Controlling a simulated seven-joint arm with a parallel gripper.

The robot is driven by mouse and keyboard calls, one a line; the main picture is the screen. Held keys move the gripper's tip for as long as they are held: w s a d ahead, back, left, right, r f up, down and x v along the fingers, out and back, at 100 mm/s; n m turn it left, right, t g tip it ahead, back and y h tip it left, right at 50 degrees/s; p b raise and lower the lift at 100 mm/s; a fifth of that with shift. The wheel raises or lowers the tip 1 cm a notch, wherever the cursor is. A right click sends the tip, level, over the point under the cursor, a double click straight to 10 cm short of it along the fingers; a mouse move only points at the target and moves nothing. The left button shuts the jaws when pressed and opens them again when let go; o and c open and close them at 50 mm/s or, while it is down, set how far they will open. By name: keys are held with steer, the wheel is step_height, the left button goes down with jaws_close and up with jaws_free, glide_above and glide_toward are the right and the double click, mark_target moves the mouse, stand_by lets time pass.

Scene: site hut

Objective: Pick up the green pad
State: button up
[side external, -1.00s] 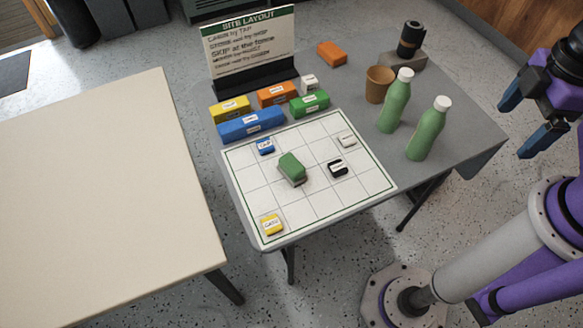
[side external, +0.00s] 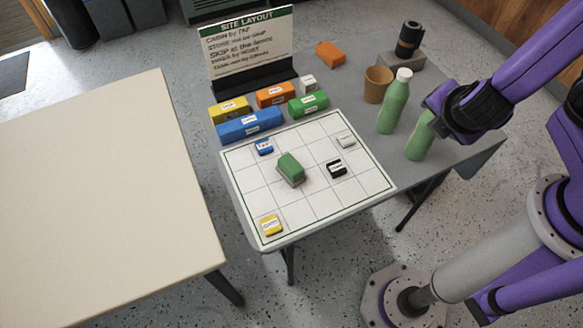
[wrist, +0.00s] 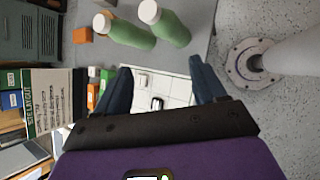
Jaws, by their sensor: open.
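The green pad (side external: 290,167) is a small green-topped block with a grey lower part. It sits near the middle of the white gridded board (side external: 312,207) on the grey table. My gripper (side external: 452,108) is well to its right and higher up, in front of the right green bottle in the side view. Its fingers are hard to make out there. In the wrist view my gripper (wrist: 160,68) has its two dark fingers spread wide with nothing between them. I cannot make out the green pad in that view.
A black block (side external: 337,168), a blue block (side external: 264,147), a white block (side external: 346,141) and a yellow block (side external: 271,225) also stand on the board. Behind are several coloured blocks and a sign (side external: 252,50). Two green bottles (side external: 394,103) and a brown cup (side external: 378,84) stand to the right.

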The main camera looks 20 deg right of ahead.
steer(key=w+a+f+n+t, duration=0.3)
steer(key=a+f+n+t, duration=0.1)
steer(key=a+n, duration=0.25)
steer(key=n+t+y, duration=0.4)
steer(key=n+y, duration=0.4)
steer(key=n, duration=0.3)
glide_toward(291, 167)
steer(key=x, duration=0.3)
steer(key=d+x, duration=0.1)
steer(key=x, duration=0.1)
steer(key=shift+w+f, duration=0.15)
steer(key=shift+f, duration=0.2)
steer(key=shift+a+x, duration=0.1)
steer(key=shift+x, duration=1.35)
steer(key=shift+a+x, duration=0.15)
steer(key=shift+x, duration=1.35)
steer(key=shift+f, duration=0.15)
steer(key=c, duration=1)
